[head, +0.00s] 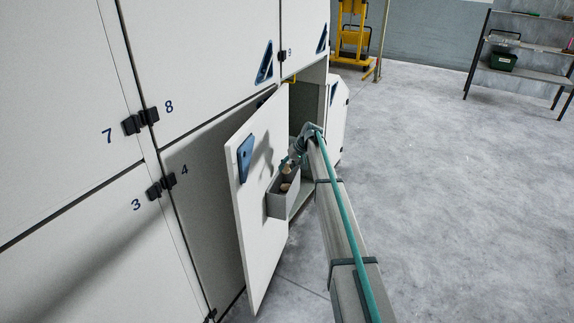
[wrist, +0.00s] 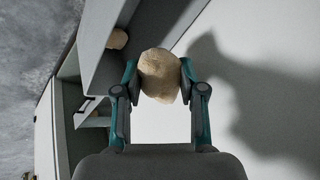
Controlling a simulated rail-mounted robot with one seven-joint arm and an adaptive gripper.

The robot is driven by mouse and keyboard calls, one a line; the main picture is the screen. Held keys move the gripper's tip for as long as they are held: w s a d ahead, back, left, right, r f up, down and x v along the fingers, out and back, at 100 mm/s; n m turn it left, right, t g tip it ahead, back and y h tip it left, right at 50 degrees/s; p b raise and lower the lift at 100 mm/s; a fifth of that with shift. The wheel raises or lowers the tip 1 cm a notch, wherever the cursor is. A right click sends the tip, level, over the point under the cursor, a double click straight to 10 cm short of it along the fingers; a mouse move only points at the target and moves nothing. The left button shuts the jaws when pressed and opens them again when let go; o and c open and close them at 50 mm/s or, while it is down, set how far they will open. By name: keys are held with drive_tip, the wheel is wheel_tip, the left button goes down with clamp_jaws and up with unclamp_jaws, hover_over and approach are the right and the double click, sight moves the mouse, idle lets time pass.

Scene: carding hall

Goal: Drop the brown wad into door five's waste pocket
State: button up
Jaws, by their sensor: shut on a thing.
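My gripper (wrist: 160,80) is shut on a tan-brown wad (wrist: 159,75), with a finger on each side of it. In the head view my gripper (head: 292,163) is small and holds the wad (head: 288,173) just above a grey waste pocket (head: 284,206). The pocket is fixed to the face of an open white door (head: 258,225). Another brownish lump (head: 285,187) shows at the pocket's mouth; a similar lump (wrist: 117,39) shows beside the pocket wall in the wrist view. The open door's number is not visible.
Closed white doors marked 7, 8, 3 and 4 fill the left, with black hinges (head: 140,120). A blue handle (head: 246,158) sits on the open door. Clear concrete floor (head: 450,200) lies right; a shelf rack (head: 520,60) and yellow equipment (head: 352,30) stand behind.

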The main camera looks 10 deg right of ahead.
drive_tip(key=shift+f, duration=0.55)
drive_tip(key=o, duration=0.8)
drive_tip(key=shift+r, duration=0.1)
drive_tip(key=v, duration=1.2)
